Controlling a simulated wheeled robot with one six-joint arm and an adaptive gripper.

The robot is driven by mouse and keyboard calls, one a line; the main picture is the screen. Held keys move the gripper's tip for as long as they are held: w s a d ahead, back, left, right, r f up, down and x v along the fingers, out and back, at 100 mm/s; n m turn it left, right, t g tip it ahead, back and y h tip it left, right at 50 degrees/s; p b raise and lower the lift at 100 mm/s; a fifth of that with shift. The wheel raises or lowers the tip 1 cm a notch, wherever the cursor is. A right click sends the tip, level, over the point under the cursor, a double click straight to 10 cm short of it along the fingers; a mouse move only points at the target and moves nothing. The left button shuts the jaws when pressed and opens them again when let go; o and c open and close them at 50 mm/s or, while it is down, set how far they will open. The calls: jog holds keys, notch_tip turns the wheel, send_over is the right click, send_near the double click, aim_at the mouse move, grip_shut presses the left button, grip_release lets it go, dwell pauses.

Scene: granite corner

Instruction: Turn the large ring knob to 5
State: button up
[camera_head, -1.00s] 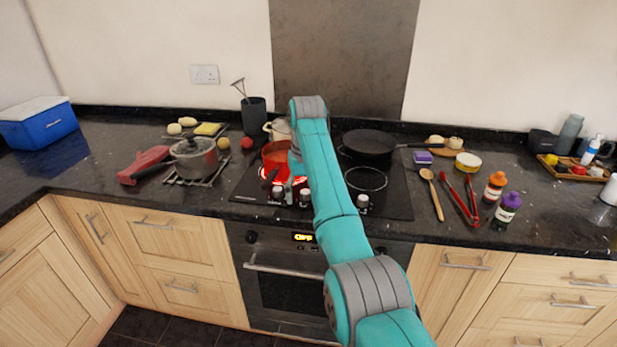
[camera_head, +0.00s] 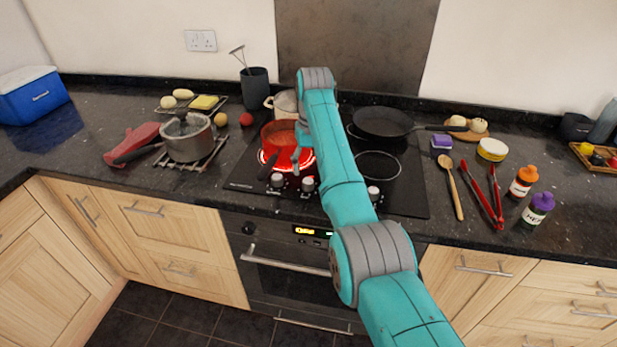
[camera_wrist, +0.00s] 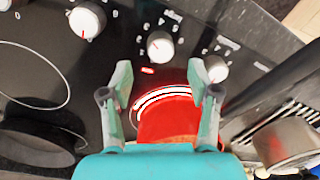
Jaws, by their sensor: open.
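A row of white-and-silver knobs runs along the front of the black hob. In the wrist view one knob (camera_wrist: 160,46) lies just past my fingertips, centred between them; it also shows in the head view (camera_head: 308,185). Another knob (camera_wrist: 215,68) is by the right fingertip, and a third knob (camera_wrist: 88,20) is to the left. I cannot tell which knob belongs to the large ring, nor read its setting. A glowing ring (camera_wrist: 150,97) is partly under the red pot (camera_wrist: 168,122). My gripper (camera_wrist: 163,72) is open and empty above the hob, mostly hidden in the head view.
A frying pan (camera_head: 382,122) stands at the hob's back right, and an empty ring (camera_head: 378,166) is in front of it. A grey pot (camera_head: 187,138) stands on a rack to the left. Red tongs (camera_head: 484,200) and a wooden spoon (camera_head: 451,188) lie to the right.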

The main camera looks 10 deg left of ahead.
aim_at(308, 180)
jog(key=shift+s+a+f, duration=0.1)
jog(key=shift+f, duration=2.25)
jog(key=c, duration=1.2)
jog(key=shift+o, duration=0.2)
